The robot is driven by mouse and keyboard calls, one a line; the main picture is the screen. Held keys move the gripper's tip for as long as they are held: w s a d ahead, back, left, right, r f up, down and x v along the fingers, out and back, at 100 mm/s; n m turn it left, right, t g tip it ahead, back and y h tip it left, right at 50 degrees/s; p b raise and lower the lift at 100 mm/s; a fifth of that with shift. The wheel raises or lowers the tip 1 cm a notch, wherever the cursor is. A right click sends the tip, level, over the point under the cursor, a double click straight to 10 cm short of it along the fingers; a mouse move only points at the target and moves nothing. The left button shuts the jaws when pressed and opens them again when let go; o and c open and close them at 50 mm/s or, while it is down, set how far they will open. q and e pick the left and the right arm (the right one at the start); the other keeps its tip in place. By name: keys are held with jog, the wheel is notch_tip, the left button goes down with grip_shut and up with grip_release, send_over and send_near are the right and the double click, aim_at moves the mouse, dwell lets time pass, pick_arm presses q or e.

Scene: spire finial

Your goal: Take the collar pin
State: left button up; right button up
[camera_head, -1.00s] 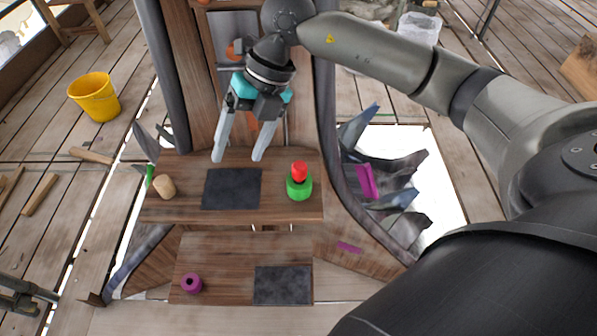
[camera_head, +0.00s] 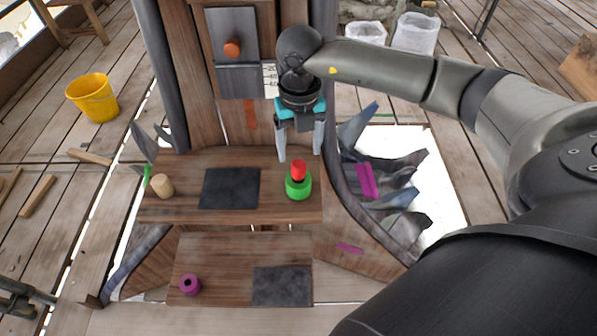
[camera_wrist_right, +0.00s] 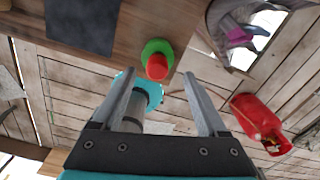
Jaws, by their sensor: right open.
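A red pin (camera_head: 298,169) stands upright in a green collar (camera_head: 298,188) on the right side of the upper wooden shelf. In the right wrist view, the red pin (camera_wrist_right: 157,67) and green collar (camera_wrist_right: 156,48) lie ahead, between the lines of the two fingers. My right gripper (camera_head: 300,155) is open and empty, its fingers pointing down just above and behind the pin. My left gripper does not show clearly in any view.
The shelf (camera_head: 230,216) also bears a dark mat (camera_head: 230,188) and a tan cylinder (camera_head: 162,186). A purple ring (camera_head: 190,285) and another dark mat (camera_head: 282,285) are on the lower shelf. A curved grey rib (camera_head: 335,200) stands right of the collar.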

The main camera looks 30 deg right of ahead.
aim_at(298, 162)
jog(key=f, duration=0.5)
jog(key=shift+a+f+b, duration=0.2)
jog(key=shift+b, duration=0.1)
grip_shut()
dwell(0.3)
